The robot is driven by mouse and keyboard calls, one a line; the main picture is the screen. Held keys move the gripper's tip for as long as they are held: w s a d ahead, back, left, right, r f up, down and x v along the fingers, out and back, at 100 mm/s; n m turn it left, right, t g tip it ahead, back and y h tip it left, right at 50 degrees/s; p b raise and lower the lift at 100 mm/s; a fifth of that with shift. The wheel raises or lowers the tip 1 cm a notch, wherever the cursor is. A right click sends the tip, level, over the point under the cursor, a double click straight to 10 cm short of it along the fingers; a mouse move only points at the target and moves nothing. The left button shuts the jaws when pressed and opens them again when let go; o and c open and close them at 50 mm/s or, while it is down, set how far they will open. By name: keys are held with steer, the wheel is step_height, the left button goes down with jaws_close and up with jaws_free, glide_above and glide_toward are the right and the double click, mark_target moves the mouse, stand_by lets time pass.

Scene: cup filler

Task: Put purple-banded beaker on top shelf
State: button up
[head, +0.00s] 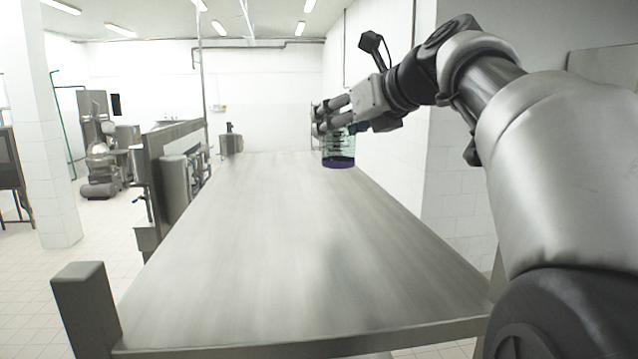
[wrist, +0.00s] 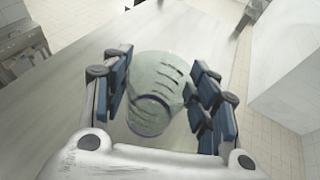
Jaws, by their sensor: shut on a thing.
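The purple-banded beaker (head: 339,147) is clear with dark markings and a purple band at its bottom. My gripper (head: 335,122) is shut on its upper part, near the far right part of the metal table (head: 240,245). In the wrist view the beaker (wrist: 152,95) sits between the blue finger pads of my gripper (wrist: 158,90). It looks roughly upright in the head view. I cannot tell whether its base touches the table or hangs above it. No top shelf can be made out with certainty.
The table is bare along most of its length. A white tiled wall (head: 455,200) stands to its right. Metal equipment (head: 175,180) lines its left side, and a white pillar (head: 48,130) stands farther left. A small dark object (head: 230,140) is at the table's far left end.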

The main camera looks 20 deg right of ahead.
mark_target(348, 167)
step_height(348, 167, down, 9)
steer(key=shift+r+b, duration=0.15)
steer(key=shift+b, duration=0.9)
steer(key=o, duration=1)
steer(key=shift+o, duration=0.2)
